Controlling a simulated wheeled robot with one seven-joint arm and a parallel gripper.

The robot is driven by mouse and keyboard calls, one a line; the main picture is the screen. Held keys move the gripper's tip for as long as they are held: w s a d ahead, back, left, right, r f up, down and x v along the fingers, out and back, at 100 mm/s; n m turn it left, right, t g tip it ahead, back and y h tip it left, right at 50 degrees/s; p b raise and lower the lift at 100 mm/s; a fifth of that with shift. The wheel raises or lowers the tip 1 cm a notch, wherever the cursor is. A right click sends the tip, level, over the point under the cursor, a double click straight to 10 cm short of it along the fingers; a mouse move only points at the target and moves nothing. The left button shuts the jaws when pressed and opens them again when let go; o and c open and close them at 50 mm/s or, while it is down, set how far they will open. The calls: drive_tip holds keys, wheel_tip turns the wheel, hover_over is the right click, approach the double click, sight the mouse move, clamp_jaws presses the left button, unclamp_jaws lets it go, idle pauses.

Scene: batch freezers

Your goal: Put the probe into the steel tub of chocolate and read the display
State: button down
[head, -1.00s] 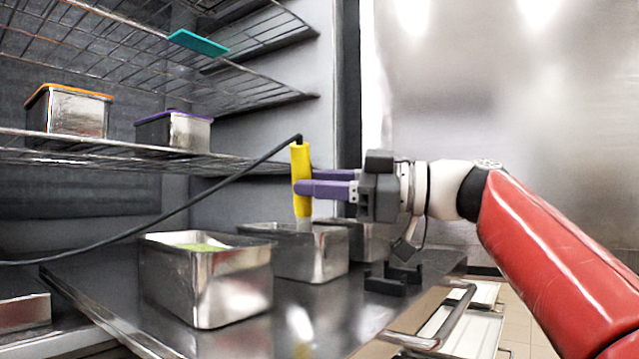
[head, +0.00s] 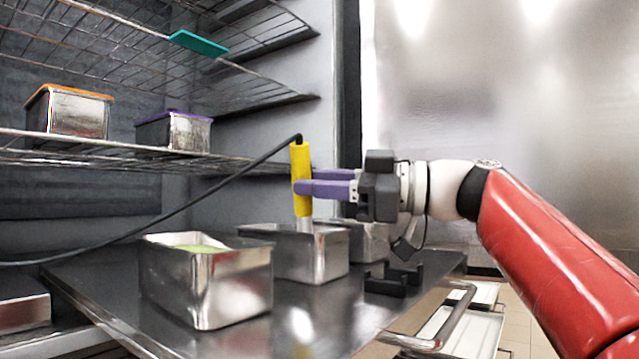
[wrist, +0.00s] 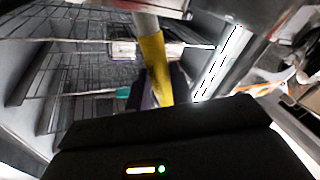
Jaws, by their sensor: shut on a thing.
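My gripper (head: 304,182) has purple fingers and is shut on the yellow handle of the probe (head: 301,157). The probe is upright, with its metal tip down at the opening of the middle steel tub (head: 318,258). The front wall and rim hide the tub's contents, so I cannot tell how deep the tip is or whether this tub holds chocolate. A black cable runs from the handle's top to the left. In the wrist view the yellow handle (wrist: 156,68) crosses the upper middle. I see no readable display.
A steel tub (head: 215,285) with green contents stands at the front left, and another tub (head: 370,245) stands behind right. A black holder (head: 393,280) sits right of the middle tub on the steel surface. Wire shelves with lidded tubs (head: 68,114) are at left.

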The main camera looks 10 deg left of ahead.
wheel_tip(320, 180, up, 10)
drive_tip(key=p, duration=0.8)
idle(0.5)
